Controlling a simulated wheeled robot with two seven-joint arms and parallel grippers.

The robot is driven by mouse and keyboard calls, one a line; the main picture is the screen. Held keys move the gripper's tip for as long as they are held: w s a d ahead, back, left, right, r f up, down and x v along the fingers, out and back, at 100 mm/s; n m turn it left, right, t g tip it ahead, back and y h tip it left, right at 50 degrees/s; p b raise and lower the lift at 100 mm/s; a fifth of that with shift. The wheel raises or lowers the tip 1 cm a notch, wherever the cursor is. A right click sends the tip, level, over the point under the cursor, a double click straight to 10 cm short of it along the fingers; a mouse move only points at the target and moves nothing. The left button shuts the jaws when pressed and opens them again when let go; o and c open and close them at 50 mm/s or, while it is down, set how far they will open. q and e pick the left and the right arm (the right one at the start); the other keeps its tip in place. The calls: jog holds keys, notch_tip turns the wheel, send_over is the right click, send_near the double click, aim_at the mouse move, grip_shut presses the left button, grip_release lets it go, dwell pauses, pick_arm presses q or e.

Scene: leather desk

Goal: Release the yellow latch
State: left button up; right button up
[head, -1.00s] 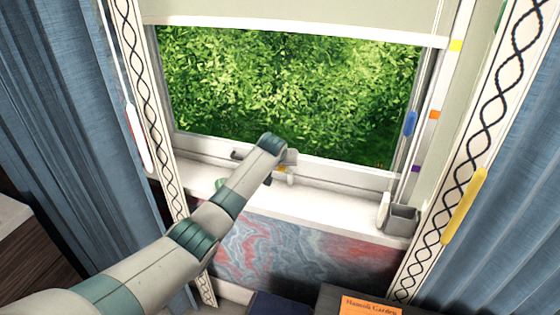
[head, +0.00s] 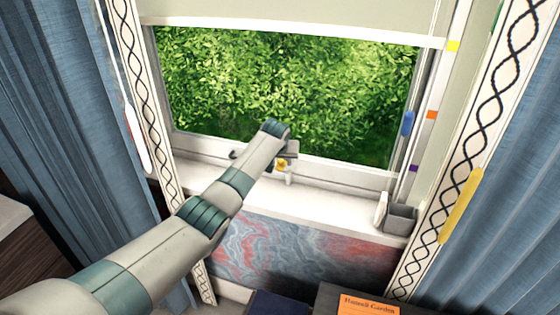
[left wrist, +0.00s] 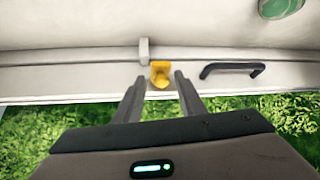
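The yellow latch (head: 281,164) sits on the lower rail of the window, just below the end of my left arm in the head view. My left gripper (left wrist: 160,79) is open and empty in the left wrist view. Its two dark fingers point at the yellow latch (left wrist: 160,70), which shows between and just past the fingertips. I cannot tell whether a finger touches it. In the head view the fingers are mostly hidden by the wrist. My right gripper is not in view.
A small white block (left wrist: 145,50) stands beside the latch, and a dark handle (left wrist: 231,70) is on the other side. A green object (left wrist: 282,6) is at the sill. A grey cup (head: 401,218) stands on the right of the sill (head: 330,213). A blind (head: 300,18) hangs above.

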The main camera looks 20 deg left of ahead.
pick_arm(q)
jog(key=shift+a+r, duration=0.1)
jog(key=shift+r, duration=0.05)
jog(key=b+v, duration=0.5)
jog(key=v, duration=1.2)
jog(key=shift+d, duration=0.25)
